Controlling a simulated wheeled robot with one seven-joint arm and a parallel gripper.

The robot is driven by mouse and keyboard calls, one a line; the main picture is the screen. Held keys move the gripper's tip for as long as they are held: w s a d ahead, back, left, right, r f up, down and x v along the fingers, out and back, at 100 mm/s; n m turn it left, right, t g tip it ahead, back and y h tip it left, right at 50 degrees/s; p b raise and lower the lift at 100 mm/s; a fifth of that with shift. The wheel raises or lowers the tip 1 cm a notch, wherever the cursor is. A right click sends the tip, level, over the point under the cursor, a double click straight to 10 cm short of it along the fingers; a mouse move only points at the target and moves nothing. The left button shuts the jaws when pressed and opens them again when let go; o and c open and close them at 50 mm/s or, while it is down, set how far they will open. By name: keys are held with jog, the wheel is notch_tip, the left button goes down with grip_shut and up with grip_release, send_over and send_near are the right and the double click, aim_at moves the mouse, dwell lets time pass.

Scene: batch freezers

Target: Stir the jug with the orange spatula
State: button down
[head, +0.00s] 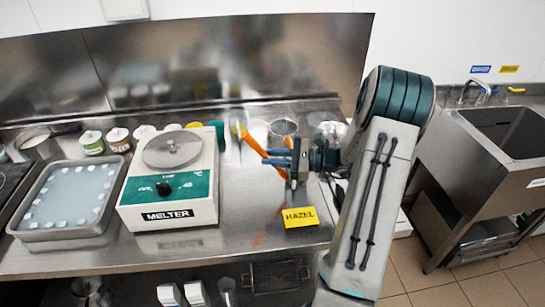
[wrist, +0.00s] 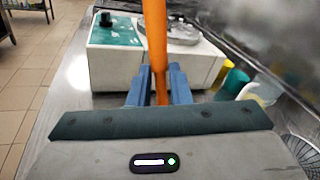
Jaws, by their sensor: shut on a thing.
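The orange spatula (head: 254,144) is held at a slant above the steel counter, with its upper end leaning left in the head view. My gripper (head: 277,157) is shut on it, its blue fingers around the shaft. In the wrist view, the spatula (wrist: 155,35) rises between the two fingers (wrist: 157,88). Its lower end shows below the fingers in the head view, apart from any vessel. A clear or mesh round vessel (head: 284,127) stands behind my gripper near the back wall. I cannot tell whether it is the jug.
A white melter (head: 170,215) stands left of my gripper, with a steel tray (head: 65,234) beyond it. A green cup (wrist: 236,80) stands by the back wall. A yellow HAZEL card (head: 300,217) lies at the front. A sink (head: 505,135) is at right.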

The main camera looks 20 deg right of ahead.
aim_at(248, 133)
jog(key=shift+a, duration=0.1)
jog(key=shift+r, duration=0.1)
jog(key=shift+a+r+p, duration=0.5)
jog(key=shift+r+p, duration=0.2)
jog(key=shift+r, duration=0.15)
jog(key=shift+w+a+r+p, duration=0.1)
jog(key=shift+a+r+p, duration=0.75)
jog(key=shift+r, duration=0.45)
jog(key=shift+w+a+r+p, duration=0.1)
jog(key=shift+a+r+p, duration=0.75)
jog(key=shift+r, duration=0.45)
jog(key=shift+a+r+p, duration=0.75)
jog(key=shift+r+p, duration=0.15)
jog(key=shift+r, duration=0.4)
notch_tip(248, 133, up, 3)
jog(key=shift+r+p, duration=0.1)
jog(key=shift+p, duration=1)
jog(key=shift+r, duration=0.9)
